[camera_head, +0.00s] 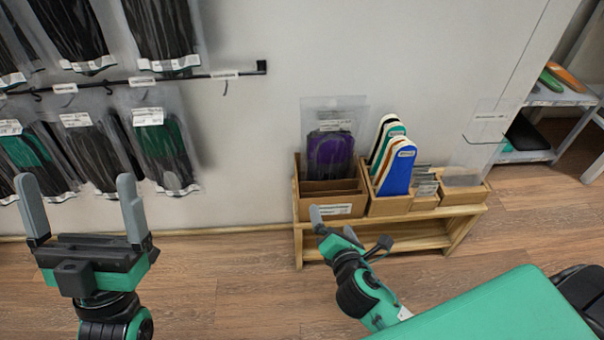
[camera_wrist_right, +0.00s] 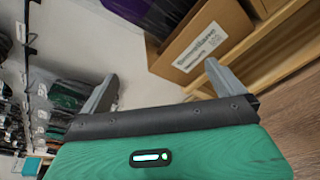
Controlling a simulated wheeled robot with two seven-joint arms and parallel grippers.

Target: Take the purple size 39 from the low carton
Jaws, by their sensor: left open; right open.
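A purple item in a clear bag with a white label (camera_head: 329,154) stands upright in the left carton (camera_head: 331,208) on a low wooden bench. In the right wrist view, a bit of purple (camera_wrist_right: 96,16) shows at the top edge, beside the cardboard carton with a white label (camera_wrist_right: 203,45). The size print is too small to read. My right gripper (camera_head: 318,222) is open and empty, low in front of the carton; its fingers also show in the right wrist view (camera_wrist_right: 158,88). My left gripper (camera_head: 82,207) is open and empty at the left, well away from the carton.
Blue, white and green insoles (camera_head: 398,168) stand in the carton to the right, with smaller boxes (camera_head: 463,189) beyond. The wooden bench (camera_head: 446,213) carries them. Bagged dark insoles (camera_head: 165,150) hang on a wall rail at left. A grey shelf (camera_head: 562,98) stands at far right.

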